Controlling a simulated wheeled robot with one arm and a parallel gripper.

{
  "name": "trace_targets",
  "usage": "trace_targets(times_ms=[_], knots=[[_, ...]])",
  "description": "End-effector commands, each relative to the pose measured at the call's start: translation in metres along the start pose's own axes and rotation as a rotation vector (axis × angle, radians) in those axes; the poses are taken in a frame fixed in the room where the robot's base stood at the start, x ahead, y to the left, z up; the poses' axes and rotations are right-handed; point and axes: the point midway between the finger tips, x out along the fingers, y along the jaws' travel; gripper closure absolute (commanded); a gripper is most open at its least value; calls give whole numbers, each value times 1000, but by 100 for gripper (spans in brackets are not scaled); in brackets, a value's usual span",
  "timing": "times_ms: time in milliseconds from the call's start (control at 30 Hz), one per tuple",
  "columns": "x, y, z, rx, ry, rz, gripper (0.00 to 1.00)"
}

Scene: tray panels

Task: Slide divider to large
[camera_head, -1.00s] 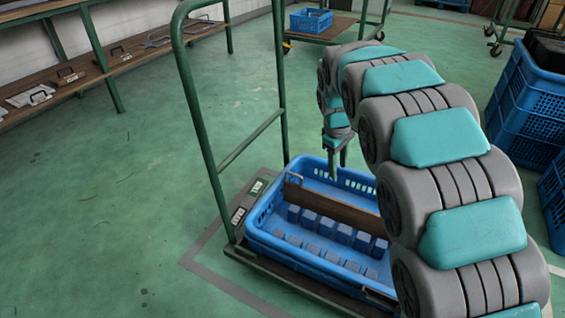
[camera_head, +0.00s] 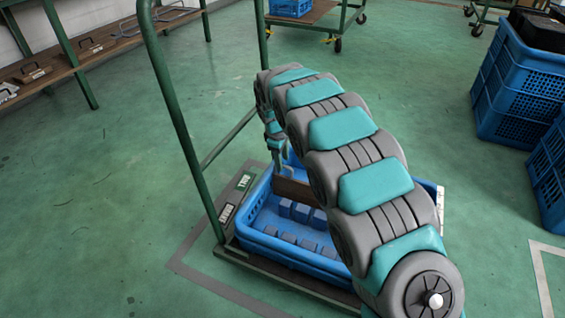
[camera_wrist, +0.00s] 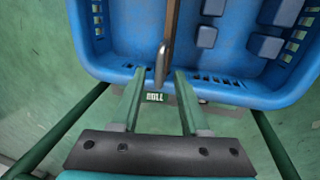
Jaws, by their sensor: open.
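The brown divider (camera_head: 291,190) stands across the blue tray (camera_head: 262,249) on a cart; my arm hides its right part. In the wrist view the divider (camera_wrist: 171,22) runs away from me and ends in a metal handle (camera_wrist: 161,64). My gripper (camera_head: 280,163) is over the tray's left end at the divider's end. In the wrist view its open fingers (camera_wrist: 160,78) lie either side of the handle, with gaps; the height difference is unclear. Blue-grey blocks (camera_head: 301,212) lie on the near side of the divider.
The cart's green upright frame (camera_head: 181,110) rises left of the tray, close to my arm. Stacked blue crates (camera_head: 518,85) stand at the right. A wooden bench (camera_head: 95,50) is at upper left. Another cart (camera_head: 318,20) is at the back. The floor at left is clear.

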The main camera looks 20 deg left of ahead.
Motion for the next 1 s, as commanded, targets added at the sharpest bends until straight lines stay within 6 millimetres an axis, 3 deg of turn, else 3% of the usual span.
trace_targets(times_ms=[100,367,767,1000], knots=[[12,0,0,0,-1,-1,55],[14,0,0,0,0,1,55],[14,0,0,1,1,1,99],[14,0,0,1,0,1,100]])
